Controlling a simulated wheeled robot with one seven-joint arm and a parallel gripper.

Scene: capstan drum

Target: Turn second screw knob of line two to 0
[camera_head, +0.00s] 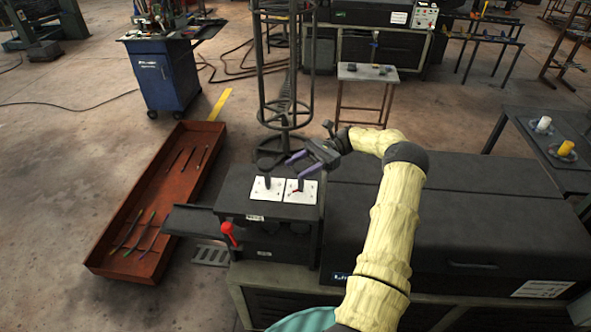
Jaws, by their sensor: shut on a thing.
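The black control box (232,200) has two white dial plates on its top. The left plate (259,193) carries an upright black knob (267,182). The right plate (308,196) carries another dark knob (299,185), with a small red mark beside it. The fingers partly hide the knob's upper end and the plate's far edge. The dial markings are too small to read.
A red lever (229,233) sticks out at the box's front left. A tall round wire-frame stand (291,70) rises close behind the box. A long dark machine cover (463,225) lies to the right, and a rusty tray (176,170) stands on the floor at left.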

